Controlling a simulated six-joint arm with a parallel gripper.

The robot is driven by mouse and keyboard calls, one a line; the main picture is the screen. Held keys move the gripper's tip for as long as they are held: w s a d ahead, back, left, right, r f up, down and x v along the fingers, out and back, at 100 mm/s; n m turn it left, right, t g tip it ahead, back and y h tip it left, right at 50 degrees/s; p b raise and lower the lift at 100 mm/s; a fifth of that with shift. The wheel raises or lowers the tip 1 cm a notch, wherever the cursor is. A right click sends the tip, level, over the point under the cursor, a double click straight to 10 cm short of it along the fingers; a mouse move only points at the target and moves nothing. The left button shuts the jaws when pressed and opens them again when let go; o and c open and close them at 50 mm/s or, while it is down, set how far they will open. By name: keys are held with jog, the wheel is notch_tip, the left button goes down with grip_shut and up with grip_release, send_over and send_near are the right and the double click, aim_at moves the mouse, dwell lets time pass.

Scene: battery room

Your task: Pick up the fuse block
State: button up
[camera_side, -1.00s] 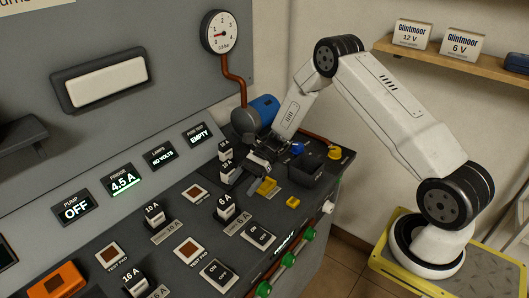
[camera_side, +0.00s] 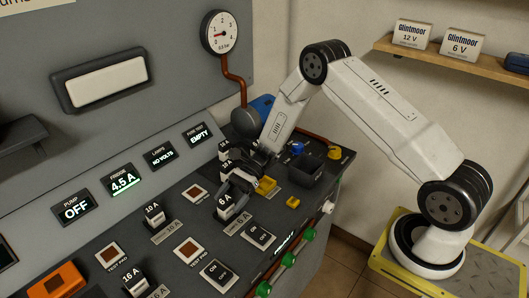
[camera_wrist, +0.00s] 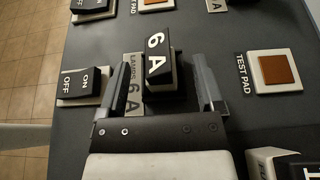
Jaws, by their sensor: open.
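A black fuse block with a white "6 A" label (camera_side: 226,202) stands in its socket on the dark panel. It also shows in the wrist view (camera_wrist: 158,58), where its label plate "LAMPS 6 A" lies just to its left. My gripper (camera_side: 232,188) is open and low over this block; in the wrist view its two fingers (camera_wrist: 160,80) lie to the left and right of the block, with gaps on both sides. Other fuse blocks stand on the panel, such as a 10 A one (camera_side: 154,214) and a 16 A one (camera_side: 135,281).
An ON/OFF switch (camera_wrist: 83,84) is left of the gripper and a test pad (camera_wrist: 273,71) right of it. Yellow parts (camera_side: 265,186), a dark box (camera_side: 306,169) and a blue cylinder (camera_side: 262,106) lie near my arm. An orange device (camera_side: 58,281) is at lower left.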

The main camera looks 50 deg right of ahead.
jog(key=shift+x, duration=1.05)
jog(key=shift+c, duration=0.2)
grip_shut()
